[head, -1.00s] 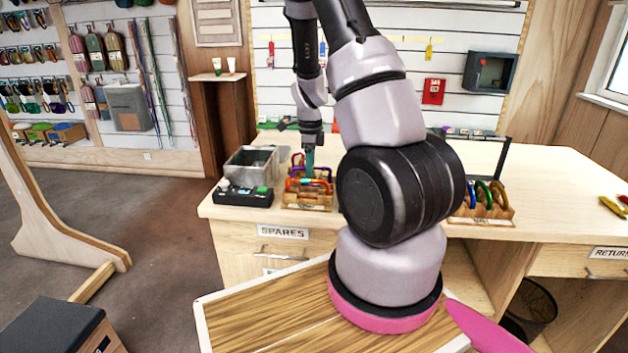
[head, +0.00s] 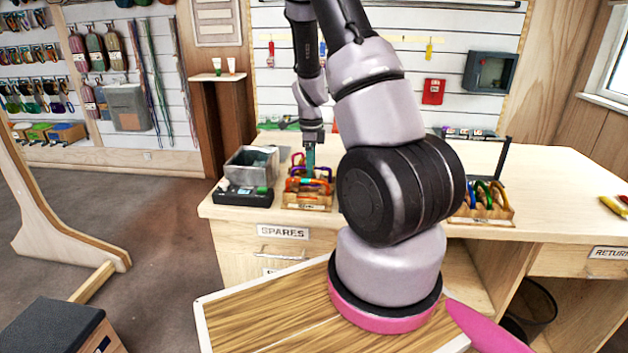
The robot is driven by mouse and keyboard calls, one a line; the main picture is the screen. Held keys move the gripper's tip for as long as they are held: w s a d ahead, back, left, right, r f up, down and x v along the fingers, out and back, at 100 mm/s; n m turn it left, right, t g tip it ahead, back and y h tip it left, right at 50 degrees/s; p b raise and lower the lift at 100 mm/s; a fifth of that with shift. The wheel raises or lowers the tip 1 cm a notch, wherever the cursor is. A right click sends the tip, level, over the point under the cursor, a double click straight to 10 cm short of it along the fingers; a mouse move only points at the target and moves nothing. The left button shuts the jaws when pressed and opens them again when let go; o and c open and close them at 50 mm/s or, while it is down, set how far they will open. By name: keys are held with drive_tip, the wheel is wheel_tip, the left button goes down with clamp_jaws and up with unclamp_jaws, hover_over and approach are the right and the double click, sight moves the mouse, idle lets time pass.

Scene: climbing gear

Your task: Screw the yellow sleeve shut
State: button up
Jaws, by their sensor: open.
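A grey metal bin (head: 252,165) and a black tray (head: 242,195) stand just left of the rack. My arm covers the bench's middle. A black post (head: 503,160) rises behind the right rack.

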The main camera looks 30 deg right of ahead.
drive_tip(key=shift+r, duration=0.1)
drive_tip(key=shift+r, duration=1.35)
drive_tip(key=shift+s+a, duration=0.4)
drive_tip(key=shift+s, duration=0.2)
drive_tip(key=shift+a+f, duration=0.1)
drive_tip(key=shift+f, duration=1.35)
drive_tip(key=shift+w+d, duration=0.45)
drive_tip(key=shift+w, duration=0.2)
